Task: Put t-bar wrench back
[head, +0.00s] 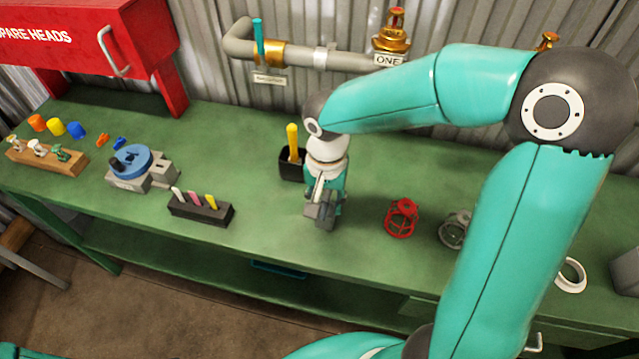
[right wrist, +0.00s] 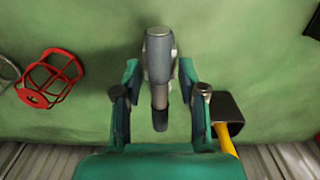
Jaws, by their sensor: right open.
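My right gripper (head: 322,208) is low over the middle of the green bench, pointing down, with its fingers apart in the right wrist view (right wrist: 160,105). Between the fingers is a grey tool (right wrist: 159,58) with a thick rounded head and a thinner dark stem. In the head view a dark grey block (head: 319,213) shows at the fingertips. I cannot tell for sure that this tool is the t-bar wrench, nor whether the fingers touch it. A black holder (head: 291,168) with a yellow handle (head: 292,140) stands just behind and left of the gripper. My left gripper is out of view.
A red cage (head: 402,217) and a grey one (head: 453,230) are to the right. A black block (head: 201,209) with several small tools, a blue-topped vise (head: 131,162) and a wooden rack (head: 45,156) are left. A pipe (head: 350,60) with a teal bar (head: 258,38) runs behind.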

